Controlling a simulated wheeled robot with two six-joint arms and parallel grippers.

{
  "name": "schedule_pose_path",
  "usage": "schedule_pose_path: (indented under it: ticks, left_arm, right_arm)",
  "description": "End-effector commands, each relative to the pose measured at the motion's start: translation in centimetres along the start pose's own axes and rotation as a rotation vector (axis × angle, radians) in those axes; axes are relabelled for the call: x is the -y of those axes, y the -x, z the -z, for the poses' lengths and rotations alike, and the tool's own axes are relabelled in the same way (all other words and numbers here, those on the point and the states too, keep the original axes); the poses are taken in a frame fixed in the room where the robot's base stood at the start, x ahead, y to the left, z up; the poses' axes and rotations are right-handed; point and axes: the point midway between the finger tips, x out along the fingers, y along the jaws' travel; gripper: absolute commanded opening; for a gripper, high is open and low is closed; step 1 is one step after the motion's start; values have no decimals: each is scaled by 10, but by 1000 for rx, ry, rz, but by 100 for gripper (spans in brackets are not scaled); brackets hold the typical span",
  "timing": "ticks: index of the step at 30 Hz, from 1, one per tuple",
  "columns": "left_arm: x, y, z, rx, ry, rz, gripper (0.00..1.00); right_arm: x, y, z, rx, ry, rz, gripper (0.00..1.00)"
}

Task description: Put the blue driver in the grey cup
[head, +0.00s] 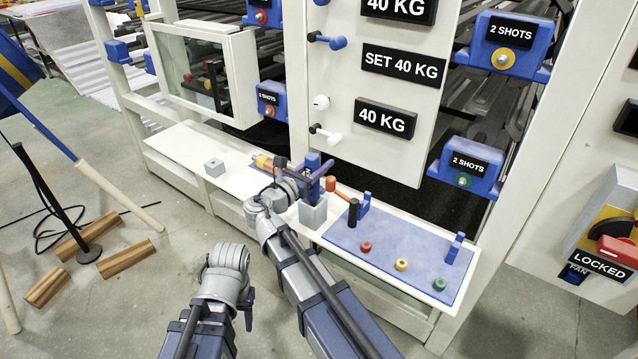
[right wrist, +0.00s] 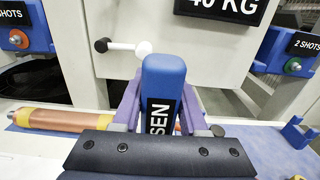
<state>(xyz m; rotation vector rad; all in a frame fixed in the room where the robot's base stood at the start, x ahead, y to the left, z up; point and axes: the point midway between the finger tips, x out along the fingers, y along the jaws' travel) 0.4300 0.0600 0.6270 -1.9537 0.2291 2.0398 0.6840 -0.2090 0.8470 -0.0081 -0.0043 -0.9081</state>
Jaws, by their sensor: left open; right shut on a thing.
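The blue driver (head: 312,159) is upright in my right gripper (head: 308,181), between its purple fingers. In the right wrist view, the blue driver (right wrist: 164,82) stands between the fingers with a black label reading "SEN". The grey cup (head: 313,214) stands on the white ledge just below and in front of the right gripper in the head view. The driver's lower end is hidden, so I cannot tell whether it reaches into the cup. My left gripper (head: 248,308) is open and empty, low in front of the ledge.
A copper-coloured roll with yellow ends (right wrist: 58,119) lies left of the driver. An orange and black tool (head: 352,208) is close right of the cup. A blue mat (head: 390,240) holds red, yellow and green pieces. A small grey block (head: 214,167) sits left on the ledge.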

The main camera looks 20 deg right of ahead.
Motion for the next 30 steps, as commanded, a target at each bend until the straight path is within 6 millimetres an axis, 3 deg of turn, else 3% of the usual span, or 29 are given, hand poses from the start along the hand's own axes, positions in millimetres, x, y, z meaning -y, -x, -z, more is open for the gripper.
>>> schedule_pose_path:
  ticks: [5,14,27,28,30]
  left_arm:
    - [0,-5,0,0,0,0,50]
    - [-3,-37,2,0,-1,4,50]
    - [-3,-40,2,0,-1,6,50]
    - [-2,-39,2,0,-2,6,50]
    - [-2,-38,2,0,-1,6,50]
  right_arm:
    - [0,0,4,1,1,0,0]
    - [0,0,37,1,1,0,0]
    - [0,0,40,1,1,0,0]
    - [0,0,39,0,0,0,44]
    - [0,0,39,0,0,0,52]
